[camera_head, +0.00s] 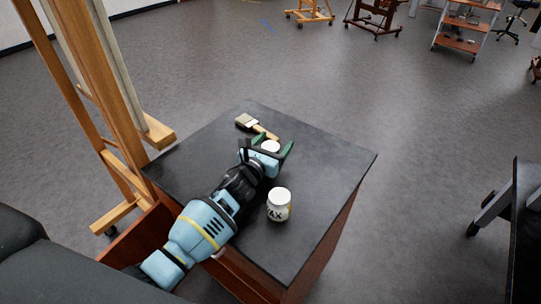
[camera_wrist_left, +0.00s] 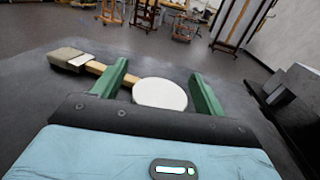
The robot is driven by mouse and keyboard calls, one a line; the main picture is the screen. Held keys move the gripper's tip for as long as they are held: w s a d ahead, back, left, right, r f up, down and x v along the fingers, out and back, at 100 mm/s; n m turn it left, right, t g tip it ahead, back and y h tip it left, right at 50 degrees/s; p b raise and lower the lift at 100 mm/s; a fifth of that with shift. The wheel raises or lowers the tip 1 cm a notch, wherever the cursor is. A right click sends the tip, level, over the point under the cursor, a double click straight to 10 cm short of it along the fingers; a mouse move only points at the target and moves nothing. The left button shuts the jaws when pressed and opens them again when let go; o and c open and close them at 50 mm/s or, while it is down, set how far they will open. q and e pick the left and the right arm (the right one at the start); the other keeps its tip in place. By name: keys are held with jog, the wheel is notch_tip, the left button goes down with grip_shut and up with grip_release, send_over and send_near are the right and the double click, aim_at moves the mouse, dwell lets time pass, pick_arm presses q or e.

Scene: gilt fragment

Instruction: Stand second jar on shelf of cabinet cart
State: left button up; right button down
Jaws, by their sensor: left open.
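The cabinet cart has a black top (camera_head: 325,165) and reddish-brown wooden sides. A white jar with dark lettering (camera_head: 279,207) stands upright on the top, to the right of my left forearm. A second white lid (camera_head: 270,146) shows at my left gripper (camera_head: 272,143); the left wrist view shows this round white lid (camera_wrist_left: 160,93) between the two green fingers. The fingers are open, one on either side of it, with a gap visible at the right finger. The body of that jar is mostly hidden. The cart's shelf is not visible. My right gripper is not in view.
A brush (camera_head: 256,126) lies on the cart top beyond the gripper, close to the left finger in the wrist view. A wooden easel (camera_head: 110,110) stands close to the cart's left. A dark table (camera_head: 520,230) is at the right. The floor between is clear.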

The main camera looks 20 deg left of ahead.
pick_arm(q)
jog(key=c, duration=1.3)
jog(key=shift+o, duration=0.2)
jog(key=shift+r, duration=0.8)
notch_tip(320, 180, up, 2)
jog(key=shift+r+p, duration=0.25)
jog(key=shift+p, duration=0.2)
jog(key=s+a, duration=0.3)
jog(key=s, duration=0.4)
jog(key=s+a+r, duration=0.1)
jog(key=s+a, duration=0.2)
jog(key=s, duration=0.4)
jog(key=shift+s+p, duration=0.35)
jog(key=shift+s, duration=0.05)
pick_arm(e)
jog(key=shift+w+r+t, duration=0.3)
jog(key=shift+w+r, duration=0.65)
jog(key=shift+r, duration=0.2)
